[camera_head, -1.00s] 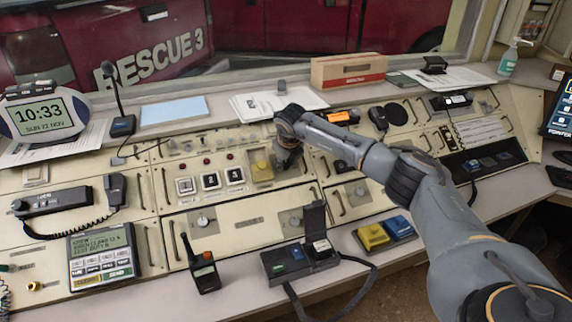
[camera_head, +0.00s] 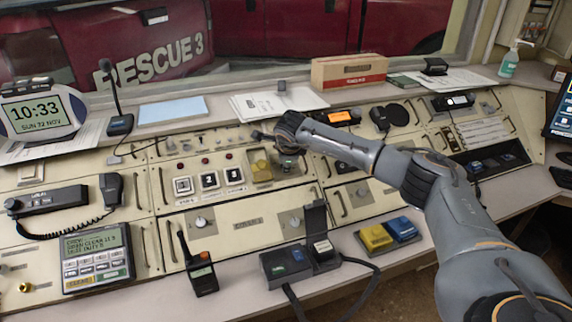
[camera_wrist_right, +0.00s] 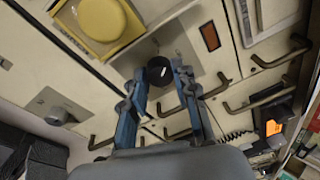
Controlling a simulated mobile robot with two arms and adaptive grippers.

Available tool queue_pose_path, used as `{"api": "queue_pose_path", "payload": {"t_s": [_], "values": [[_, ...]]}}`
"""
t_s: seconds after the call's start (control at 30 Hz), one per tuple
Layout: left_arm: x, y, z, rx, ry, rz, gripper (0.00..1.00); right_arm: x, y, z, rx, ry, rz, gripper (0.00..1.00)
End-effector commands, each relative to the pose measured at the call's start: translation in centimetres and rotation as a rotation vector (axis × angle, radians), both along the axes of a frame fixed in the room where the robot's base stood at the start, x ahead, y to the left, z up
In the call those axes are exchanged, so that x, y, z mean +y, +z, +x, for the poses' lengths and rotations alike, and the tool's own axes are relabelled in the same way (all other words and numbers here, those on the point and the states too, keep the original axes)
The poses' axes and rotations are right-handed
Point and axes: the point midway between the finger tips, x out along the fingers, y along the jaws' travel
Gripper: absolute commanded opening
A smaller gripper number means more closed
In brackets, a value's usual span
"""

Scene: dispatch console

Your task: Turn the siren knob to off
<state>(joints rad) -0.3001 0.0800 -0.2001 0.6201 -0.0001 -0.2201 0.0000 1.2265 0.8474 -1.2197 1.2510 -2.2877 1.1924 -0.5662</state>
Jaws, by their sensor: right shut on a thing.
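My right gripper (camera_head: 290,167) comes in from the right and points down at the console, just right of the yellow button (camera_head: 260,168). In the right wrist view its two blue fingers (camera_wrist_right: 158,77) close around a round black knob (camera_wrist_right: 158,70) with a white mark on its side. The knob sits on a grey plate next to the yellow button (camera_wrist_right: 101,17). In the head view the gripper hides this knob. I cannot read a label by it. My left gripper is not in view.
Metal handles (camera_head: 335,205) stick out around the knob. Other knobs on grey plates (camera_head: 201,223) lie on the lower panels. A cardboard box (camera_head: 348,71) stands on the back shelf.

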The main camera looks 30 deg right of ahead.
Motion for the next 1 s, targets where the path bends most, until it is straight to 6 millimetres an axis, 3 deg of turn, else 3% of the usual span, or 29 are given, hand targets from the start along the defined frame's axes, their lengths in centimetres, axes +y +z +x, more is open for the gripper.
{"api": "queue_pose_path", "payload": {"t_s": [0.4, 1.0], "values": [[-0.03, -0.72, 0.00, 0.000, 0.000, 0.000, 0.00, 0.00, -0.03, -0.03, 0.033, 0.230, -0.144, 0.00], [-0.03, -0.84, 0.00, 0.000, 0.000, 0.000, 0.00, 0.04, -0.01, -0.04, 0.044, 0.299, -0.187, 0.00]]}}
